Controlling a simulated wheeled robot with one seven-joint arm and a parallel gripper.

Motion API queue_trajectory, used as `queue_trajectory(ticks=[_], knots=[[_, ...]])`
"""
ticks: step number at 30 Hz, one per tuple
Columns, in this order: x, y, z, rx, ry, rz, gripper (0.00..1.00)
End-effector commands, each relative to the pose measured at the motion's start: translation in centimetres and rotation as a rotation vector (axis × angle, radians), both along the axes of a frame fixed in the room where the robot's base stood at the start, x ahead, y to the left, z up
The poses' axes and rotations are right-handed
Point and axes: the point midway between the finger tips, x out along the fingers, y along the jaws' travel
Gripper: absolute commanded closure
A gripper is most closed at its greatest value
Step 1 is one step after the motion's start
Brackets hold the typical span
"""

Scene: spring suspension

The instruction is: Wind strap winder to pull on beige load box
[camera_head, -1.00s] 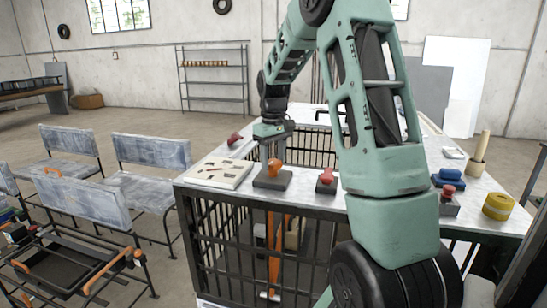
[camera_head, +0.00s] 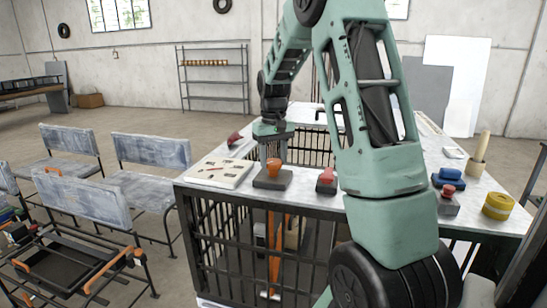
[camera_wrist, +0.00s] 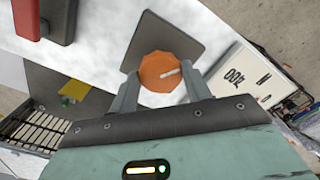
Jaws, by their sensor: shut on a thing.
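An orange faceted knob with a white mark (camera_wrist: 160,72) sits on a dark grey square base (camera_wrist: 165,38); I take it as the strap winder. In the head view the knob (camera_head: 273,165) and its base (camera_head: 272,179) are on the table's near edge. My gripper (camera_wrist: 158,82) points down over the knob, with one finger on either side, shut on it. The white mark points right in the wrist view. An orange strap (camera_head: 275,245) hangs inside the barred cage below. A beige piece (camera_head: 292,238) beside it is partly hidden by bars; I cannot tell if it is the load box.
A pale board with small parts (camera_head: 218,172) lies left of the winder. A red-handled device (camera_head: 327,180) stands to its right. A yellow roll (camera_head: 498,205) and a red knob (camera_head: 448,192) are further right. Chairs (camera_head: 150,165) stand left of the table.

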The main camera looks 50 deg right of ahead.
Motion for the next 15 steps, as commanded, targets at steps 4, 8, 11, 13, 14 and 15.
queue_trajectory(ticks=[4,8,11,13,14,15], knots=[[0.1,-0.03,0.11,-0.002,-0.004,0.001,0.3],[0.07,-0.02,0.07,-0.001,-0.003,0.001,0.3],[0.05,-0.03,0.08,-0.001,-0.003,0.001,0.3],[0.07,-0.04,0.27,-0.001,-0.003,0.001,0.3],[0.09,-0.05,0.43,-0.003,-0.003,0.001,0.3],[0.1,-0.06,0.75,-0.003,-0.003,0.001,0.3]])
